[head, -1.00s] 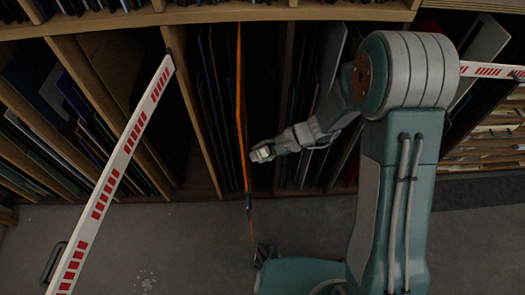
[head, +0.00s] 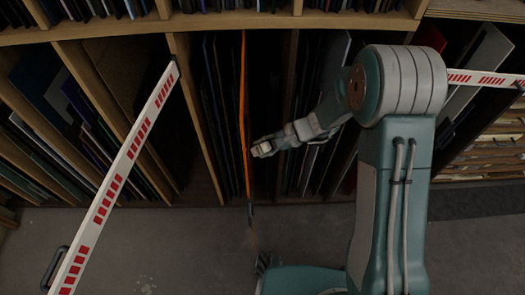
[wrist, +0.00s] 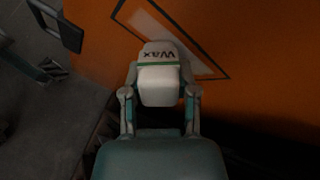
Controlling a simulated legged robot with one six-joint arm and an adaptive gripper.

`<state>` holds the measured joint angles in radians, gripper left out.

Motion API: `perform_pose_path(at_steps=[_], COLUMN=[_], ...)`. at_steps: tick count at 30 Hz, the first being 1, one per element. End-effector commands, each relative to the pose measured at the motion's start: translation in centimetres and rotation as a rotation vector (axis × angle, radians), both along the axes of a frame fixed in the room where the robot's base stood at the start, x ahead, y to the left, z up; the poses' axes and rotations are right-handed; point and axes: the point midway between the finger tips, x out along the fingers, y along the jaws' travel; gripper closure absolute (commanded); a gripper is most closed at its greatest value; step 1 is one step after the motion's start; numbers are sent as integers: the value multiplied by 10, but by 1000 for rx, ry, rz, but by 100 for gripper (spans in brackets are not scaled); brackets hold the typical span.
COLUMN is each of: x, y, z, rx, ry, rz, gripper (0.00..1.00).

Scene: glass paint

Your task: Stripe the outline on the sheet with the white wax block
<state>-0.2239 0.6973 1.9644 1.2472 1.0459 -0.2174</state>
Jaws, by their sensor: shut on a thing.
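The orange sheet (head: 243,110) stands upright in the rack and shows almost edge-on in the head view. In the wrist view the sheet (wrist: 275,55) fills the right side, with a dark outline (wrist: 200,35) drawn on it. A pale whitish band (wrist: 178,42) runs diagonally inside the outline. My gripper (wrist: 158,98) is shut on the white wax block (wrist: 160,82), which has a green line and the word "Wax". The block's far end overlaps the outline's lower left side in this view; I cannot tell whether it touches. In the head view my gripper (head: 264,148) is just right of the sheet.
Wooden rack dividers (head: 195,120) and other dark sheets stand on both sides of the orange sheet. A red-and-white barrier bar (head: 115,180) slants across the left, and another (head: 480,78) is at the right. Bare grey floor (head: 130,245) lies in front of the rack.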

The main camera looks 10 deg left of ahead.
Motion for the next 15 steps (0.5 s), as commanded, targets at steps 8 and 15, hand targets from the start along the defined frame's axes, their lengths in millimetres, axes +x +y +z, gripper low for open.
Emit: perform_pose_path(at_steps=[8, 15], x=[-10, -29], y=[1, -2], z=[0, 0], rx=[-1, 0], ry=[-1, 2], rz=[1, 2], gripper=[100, 100])
